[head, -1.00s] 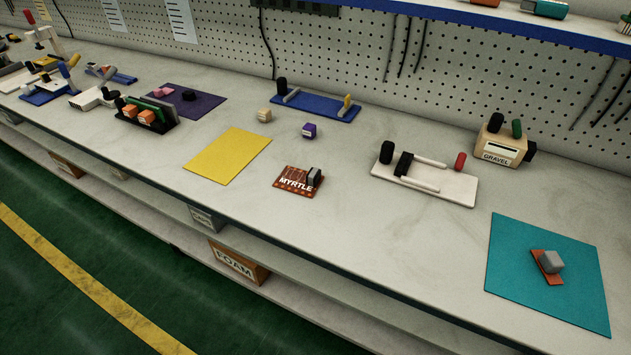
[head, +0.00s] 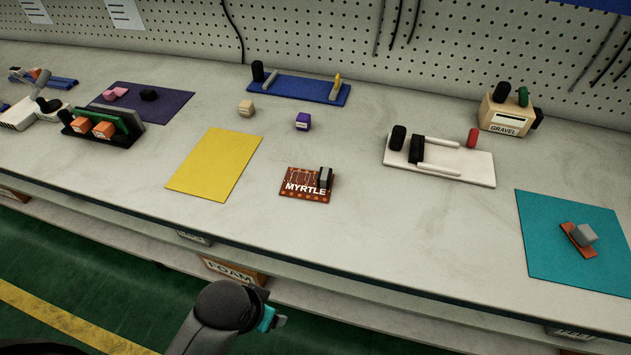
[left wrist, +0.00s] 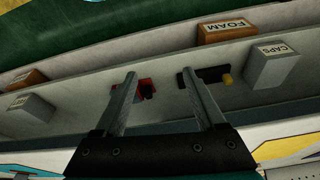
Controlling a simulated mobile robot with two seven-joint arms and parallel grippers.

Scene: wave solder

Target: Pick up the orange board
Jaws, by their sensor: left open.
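Two boards could be the orange board. An orange-brown board marked MYRTLE (head: 304,189) lies flat on the bare bench in the middle of the head view, with a grey and black block at its right end. Part of my arm shows low in the head view, below the bench edge. My right gripper is out of view.
A yellow mat (head: 213,167) lies left of the MYRTLE board. A white fixture (head: 462,168) with black and red knobs stands to its right. A purple cube (head: 303,122) and beige cube (head: 246,109) sit behind. A FOAM box (left wrist: 227,28) shows on the shelf.

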